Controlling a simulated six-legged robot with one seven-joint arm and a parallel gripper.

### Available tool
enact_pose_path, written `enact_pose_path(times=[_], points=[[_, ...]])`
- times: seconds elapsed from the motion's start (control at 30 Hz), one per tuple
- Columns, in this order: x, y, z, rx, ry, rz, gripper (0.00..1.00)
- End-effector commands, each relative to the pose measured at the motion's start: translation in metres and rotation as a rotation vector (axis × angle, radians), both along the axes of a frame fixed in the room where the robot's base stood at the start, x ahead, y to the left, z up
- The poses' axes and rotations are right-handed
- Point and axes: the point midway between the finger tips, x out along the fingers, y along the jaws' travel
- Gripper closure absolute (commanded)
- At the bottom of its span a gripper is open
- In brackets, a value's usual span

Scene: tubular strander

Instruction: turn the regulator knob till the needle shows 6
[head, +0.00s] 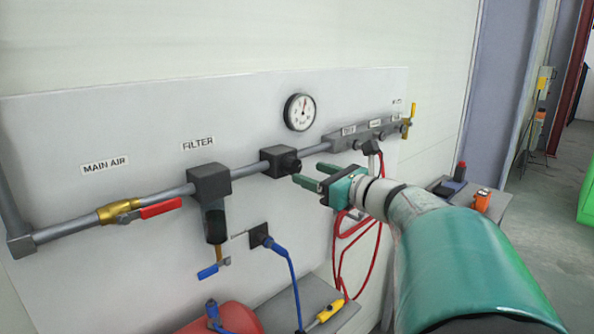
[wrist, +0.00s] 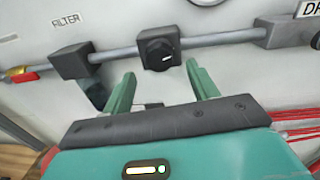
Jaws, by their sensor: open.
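The regulator is a dark block on the grey pipe, with a black round knob (head: 290,163) on its front. In the wrist view the knob (wrist: 158,54) faces me and carries a white mark. The round white gauge (head: 299,112) above the pipe has a red needle pointing roughly upward; its numbers are too small to read. My gripper (head: 308,175) is open, its two green fingers just in front of the knob and apart from it. In the wrist view the gripper (wrist: 162,86) shows empty fingers left and right, below the knob's level.
A filter (head: 209,185) hangs left on the pipe, beyond it a red-handled valve (head: 150,210). A manifold (head: 365,135) with red hoses (head: 340,250) is on the right. A blue cable (head: 285,255) runs from a wall socket below the regulator.

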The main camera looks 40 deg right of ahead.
Motion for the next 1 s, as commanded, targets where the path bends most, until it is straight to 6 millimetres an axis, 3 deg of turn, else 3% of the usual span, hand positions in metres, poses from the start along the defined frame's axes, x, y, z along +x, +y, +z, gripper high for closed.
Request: enact_pose_path(times=[0.2,0.4,1.0], points=[[-0.05,-0.004,0.001,0.0,-0.002,-0.002,0.41],[-0.08,-0.006,-0.001,0.0,0.0,-0.001,0.41],[-0.087,-0.006,-0.001,0.001,0.0,0.001,0.41]])
